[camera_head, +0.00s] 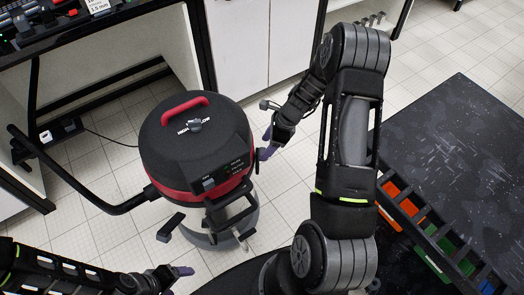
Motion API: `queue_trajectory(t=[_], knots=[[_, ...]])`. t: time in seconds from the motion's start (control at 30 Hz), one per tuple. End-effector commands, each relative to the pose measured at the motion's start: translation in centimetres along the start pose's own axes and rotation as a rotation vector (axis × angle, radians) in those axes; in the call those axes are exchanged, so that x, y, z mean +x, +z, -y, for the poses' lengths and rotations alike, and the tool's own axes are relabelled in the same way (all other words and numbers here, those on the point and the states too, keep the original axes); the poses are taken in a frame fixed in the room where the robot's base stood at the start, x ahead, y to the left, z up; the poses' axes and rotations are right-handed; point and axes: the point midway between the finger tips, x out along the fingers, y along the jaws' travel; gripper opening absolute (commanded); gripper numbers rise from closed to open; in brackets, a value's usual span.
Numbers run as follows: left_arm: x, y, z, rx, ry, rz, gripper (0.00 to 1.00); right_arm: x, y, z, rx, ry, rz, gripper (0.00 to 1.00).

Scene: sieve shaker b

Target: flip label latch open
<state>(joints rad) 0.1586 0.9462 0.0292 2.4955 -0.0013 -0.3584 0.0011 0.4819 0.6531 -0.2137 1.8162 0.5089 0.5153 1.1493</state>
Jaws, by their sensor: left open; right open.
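A vacuum-like machine (165,135) with a black domed lid, a red handle (185,108) and a red band stands upright on the floor, left of centre. Printed lettering surrounds a small knob on its lid, and a small control panel (228,172) is on its front. No latch can be clearly told apart at this size. My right gripper (267,150) is open at the machine's right side, close to the red band; whether it touches cannot be told. My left gripper (184,276) is open and empty, low at the bottom left, in front of the machine and apart from it.
A black hose (125,205) curves from the machine's left side. A workbench (100,28) with tools stands at the upper left, beside white cabinets (240,40). A dark table (450,130) with orange and green bins (400,205) fills the right.

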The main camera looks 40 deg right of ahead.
Motion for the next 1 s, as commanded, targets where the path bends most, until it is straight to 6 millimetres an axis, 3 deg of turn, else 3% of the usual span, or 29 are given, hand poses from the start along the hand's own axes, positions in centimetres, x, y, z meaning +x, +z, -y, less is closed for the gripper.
queue_trajectory(t=[0.1,0.3,0.6,1.0], knots=[[0.1,0.0,0.0,0.0,0.0,0.0,0.73,2.1,0.0,-0.1,0.002,0.003,0.001,0.62],[0.1,0.0,0.0,0.0,0.0,0.0,0.73,4.1,0.0,0.0,0.0,0.001,0.0,0.62],[0.1,0.0,0.0,0.0,0.0,0.0,0.73,4.3,0.0,0.0,0.0,-0.001,0.0,0.62],[0.1,0.0,0.0,0.0,0.0,0.0,0.73,4.3,0.0,0.0,0.0,-0.001,0.0,0.3]])
